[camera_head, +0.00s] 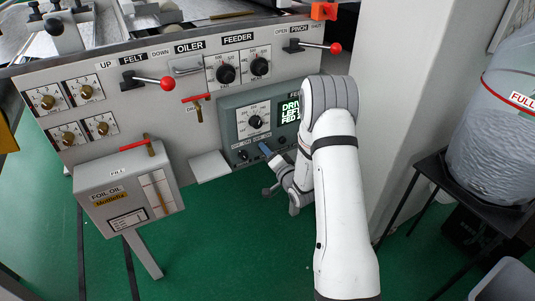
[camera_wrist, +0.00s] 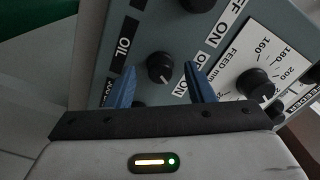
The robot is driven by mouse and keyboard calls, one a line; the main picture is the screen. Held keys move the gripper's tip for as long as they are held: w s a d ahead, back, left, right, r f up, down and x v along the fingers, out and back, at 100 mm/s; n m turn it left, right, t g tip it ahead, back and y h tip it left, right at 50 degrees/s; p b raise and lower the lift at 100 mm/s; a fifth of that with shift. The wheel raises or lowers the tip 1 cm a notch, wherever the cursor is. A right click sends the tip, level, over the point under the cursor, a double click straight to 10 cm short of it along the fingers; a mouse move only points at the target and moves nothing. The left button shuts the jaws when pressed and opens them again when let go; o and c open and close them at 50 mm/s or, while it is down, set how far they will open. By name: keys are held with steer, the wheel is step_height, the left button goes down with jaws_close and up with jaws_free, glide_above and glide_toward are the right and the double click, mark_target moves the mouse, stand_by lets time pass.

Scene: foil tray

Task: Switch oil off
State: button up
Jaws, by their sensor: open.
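The oil switch is a small black knob (camera_wrist: 160,67) on a grey-blue panel, beside a black label reading OIL (camera_wrist: 123,47) in the wrist view. My gripper (camera_wrist: 160,66) is open, with one blue finger on each side of this knob in the picture. I cannot tell whether the fingers touch it. ON labels stand to the knob's right, but I cannot clearly read which setting it points to. In the head view, my gripper (camera_head: 265,149) is at the lower part of the control panel (camera_head: 231,103), and my wrist hides part of it.
The larger FEED mm dial (camera_wrist: 253,85) is close to the right finger. Another black knob (camera_wrist: 200,4) is at the top edge. In the head view, a foil oil box (camera_head: 100,187) stands at left, and a clear FULL bag (camera_head: 495,140) is at right.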

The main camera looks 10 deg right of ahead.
steer(key=shift+w, duration=0.1)
steer(key=shift+c, duration=0.6)
steer(key=c, duration=0.9)
steer(key=shift+o, duration=0.2)
steer(key=shift+f+n+b, duration=0.15)
steer(key=shift+n+b, duration=0.15)
steer(key=shift+b, duration=0.2)
steer(key=shift+n+b, duration=5.6)
steer(key=shift+b, duration=0.9)
steer(key=o, duration=1)
